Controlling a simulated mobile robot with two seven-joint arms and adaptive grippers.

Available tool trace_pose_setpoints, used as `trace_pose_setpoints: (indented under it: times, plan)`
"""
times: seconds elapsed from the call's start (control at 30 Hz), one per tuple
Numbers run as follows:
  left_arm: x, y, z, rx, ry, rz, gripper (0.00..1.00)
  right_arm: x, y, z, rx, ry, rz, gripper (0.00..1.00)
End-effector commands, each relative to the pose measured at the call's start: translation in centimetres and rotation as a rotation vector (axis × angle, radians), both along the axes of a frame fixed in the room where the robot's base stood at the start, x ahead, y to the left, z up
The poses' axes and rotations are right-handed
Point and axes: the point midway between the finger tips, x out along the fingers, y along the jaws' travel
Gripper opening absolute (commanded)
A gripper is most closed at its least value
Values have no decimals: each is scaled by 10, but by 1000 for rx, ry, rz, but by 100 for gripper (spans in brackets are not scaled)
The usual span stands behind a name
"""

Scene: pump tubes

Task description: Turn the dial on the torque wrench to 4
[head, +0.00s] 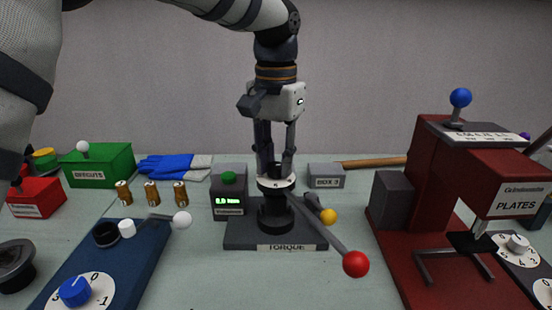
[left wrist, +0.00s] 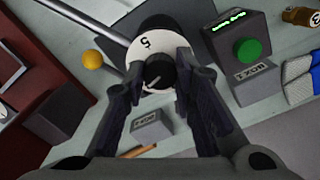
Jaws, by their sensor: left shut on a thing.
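The torque wrench (head: 277,213) stands upright on a dark base labelled TORQUE (head: 290,247). A long lever with a red ball (head: 355,264) slants from it to the front right. Its white dial ring (head: 266,184) carries numbers and a black knob on top; the ring also shows in the left wrist view (left wrist: 140,47), with a 5 readable. My left gripper (head: 274,165) points straight down from above, its fingers shut on the black dial knob (left wrist: 160,73), which has a light pointer line. Most numbers on the ring are hidden. My right gripper is not in view.
A grey box with a green button and lit display (head: 229,200) stands close left of the wrench. A yellow ball (head: 328,216) is close right. A red PLATES press (head: 440,180) stands at right, a blue dial panel (head: 125,250) at left. BOX 3 (head: 326,180) is behind.

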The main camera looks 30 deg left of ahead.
Motion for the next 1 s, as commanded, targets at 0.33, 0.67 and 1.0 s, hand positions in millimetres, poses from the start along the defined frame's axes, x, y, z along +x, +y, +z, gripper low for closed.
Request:
trace_pose_setpoints:
  times: [0.33, 0.67, 1.0]
  plan:
    - [0, 0, 0, 0, 0, -325, 0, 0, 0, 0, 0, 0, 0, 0]
    - [0, 0, 0, 0, 1, -584, 0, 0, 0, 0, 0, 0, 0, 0]
    - [0, 0, 0, 0, 0, -731, 0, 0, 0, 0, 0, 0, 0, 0]
